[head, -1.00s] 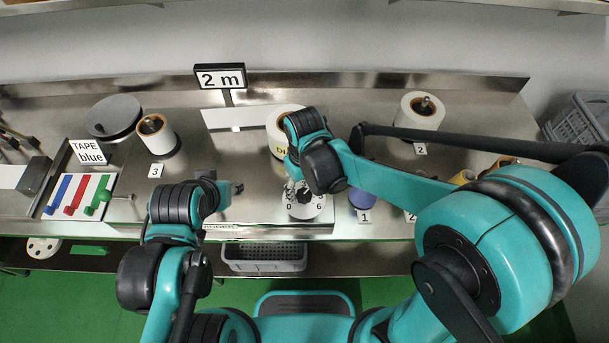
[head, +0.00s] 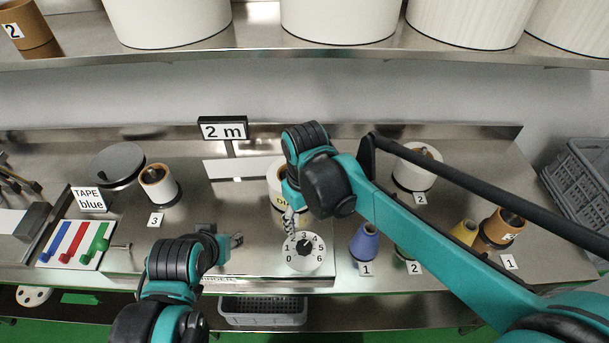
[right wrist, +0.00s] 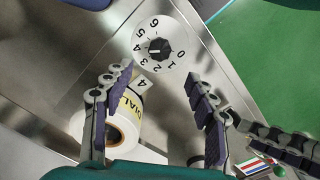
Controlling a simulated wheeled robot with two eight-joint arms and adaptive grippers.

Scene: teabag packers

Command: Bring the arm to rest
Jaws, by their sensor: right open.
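My right gripper (head: 290,222) hangs over the bench just behind the white dial (head: 290,262), partly hidden by its own wrist. In the right wrist view its two fingers (right wrist: 157,78) are spread apart with nothing between them. The dial (right wrist: 176,32) lies beyond the fingertips there, with its black knob around the 4. A white roll with a yellow "DIAL" label (right wrist: 124,107) is beside the left finger in that view. My left gripper (head: 236,240) is low over the bench, left of the dial. It is too small to tell whether it is open.
Blue (head: 364,242) and yellow (head: 464,232) cones and a brown roll (head: 501,229) stand right of the dial. A "2 m" sign (head: 223,129) stands behind. A shelf (head: 250,33) holds large white rolls above.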

